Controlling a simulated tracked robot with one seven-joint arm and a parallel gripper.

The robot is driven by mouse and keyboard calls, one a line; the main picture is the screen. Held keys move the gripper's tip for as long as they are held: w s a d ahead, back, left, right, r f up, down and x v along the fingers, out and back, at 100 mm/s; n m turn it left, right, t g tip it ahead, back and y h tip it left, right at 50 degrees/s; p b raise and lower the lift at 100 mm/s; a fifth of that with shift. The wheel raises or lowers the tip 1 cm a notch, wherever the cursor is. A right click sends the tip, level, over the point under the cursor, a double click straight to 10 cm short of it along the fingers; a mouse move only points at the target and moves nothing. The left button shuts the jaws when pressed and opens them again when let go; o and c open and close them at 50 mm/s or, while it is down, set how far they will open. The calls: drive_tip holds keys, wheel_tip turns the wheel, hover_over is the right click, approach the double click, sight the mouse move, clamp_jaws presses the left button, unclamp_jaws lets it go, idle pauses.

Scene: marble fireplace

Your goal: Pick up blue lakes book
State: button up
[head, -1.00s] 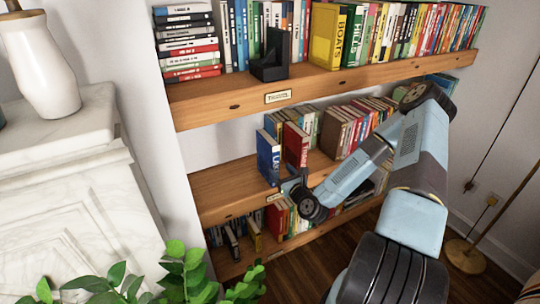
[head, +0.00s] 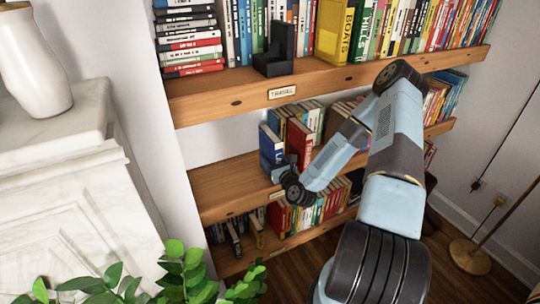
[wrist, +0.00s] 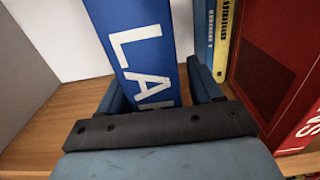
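The blue lakes book (head: 270,145) stands upright at the left end of the row on the middle shelf. In the wrist view its blue spine (wrist: 150,65) shows large white letters "LA"; the rest of the title is hidden. My gripper (head: 279,170) is at the lower part of this spine, with one finger on each side of the book. In the wrist view my gripper (wrist: 160,92) looks open. The left finger is close against the book's edge, and a narrow gap shows at the right finger. Firm contact cannot be told.
A red book (head: 299,142) stands just right of the blue one, with thin blue and yellow spines (wrist: 224,35) between them. The middle shelf (head: 222,190) is bare on the left. The upper shelf (head: 220,98) overhangs. Plant leaves (head: 180,270) are in front, a marble mantel (head: 60,150) left.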

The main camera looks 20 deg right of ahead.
drive_tip(key=shift+d, duration=0.1)
clamp_jaws()
idle(0.3)
drive_tip(key=shift+r, duration=0.15)
